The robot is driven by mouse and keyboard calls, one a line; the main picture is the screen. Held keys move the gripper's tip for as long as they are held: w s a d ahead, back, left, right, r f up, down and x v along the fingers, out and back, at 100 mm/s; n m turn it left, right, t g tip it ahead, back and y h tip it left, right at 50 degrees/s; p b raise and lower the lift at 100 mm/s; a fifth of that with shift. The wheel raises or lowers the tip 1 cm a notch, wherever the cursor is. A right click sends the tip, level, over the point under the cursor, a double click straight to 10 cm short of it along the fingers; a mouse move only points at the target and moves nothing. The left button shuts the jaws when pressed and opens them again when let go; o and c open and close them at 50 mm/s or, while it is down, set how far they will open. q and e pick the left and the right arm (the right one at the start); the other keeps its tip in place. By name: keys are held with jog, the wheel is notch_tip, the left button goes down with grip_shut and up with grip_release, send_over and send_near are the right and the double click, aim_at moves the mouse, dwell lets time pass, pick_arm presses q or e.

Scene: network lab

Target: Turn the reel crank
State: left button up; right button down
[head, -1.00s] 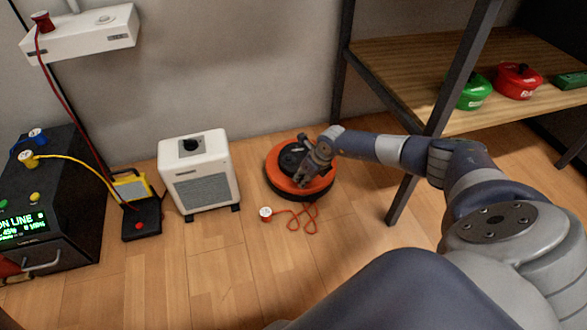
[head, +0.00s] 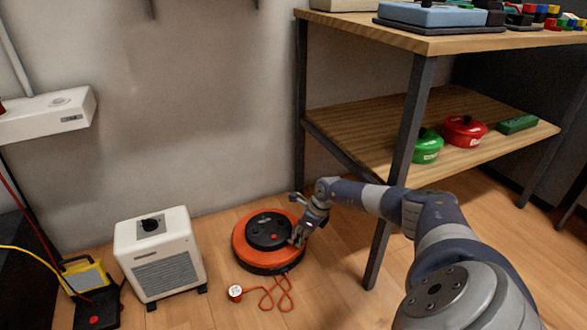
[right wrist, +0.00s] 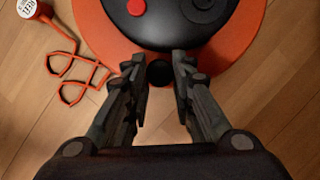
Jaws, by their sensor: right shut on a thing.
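The orange reel (head: 243,250) with a black hub (head: 266,230) and a small red button lies flat on the wooden floor near the wall. It fills the top of the right wrist view (right wrist: 100,28). My right gripper (head: 298,234) is at the reel's right side, low over its rim. In the right wrist view, my right gripper's fingers (right wrist: 159,90) are on either side of a small round black crank knob (right wrist: 159,73) at the reel's near edge. The rest of the crank is hard to make out. My left gripper is not in view.
An orange cord with a round white plug (head: 235,292) lies in front of the reel. A white heater (head: 160,255) stands to the left. A shelf unit with a dark leg (head: 378,255) and pots stands to the right. The floor in front is mostly clear.

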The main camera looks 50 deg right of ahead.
jog(key=shift+w+d+r, duration=0.25)
jog(key=shift+w+d, duration=0.2)
jog(key=shift+w, duration=0.25)
jog(key=shift+b, duration=0.3)
jog(key=shift+a, duration=0.1)
jog(key=c, duration=1.6)
grip_release()
jog(key=shift+w+a, duration=0.1)
jog(key=shift+w, duration=0.05)
jog(key=shift+c, duration=0.2)
jog(key=shift+s+f, duration=0.1)
jog(key=shift+s, duration=0.2)
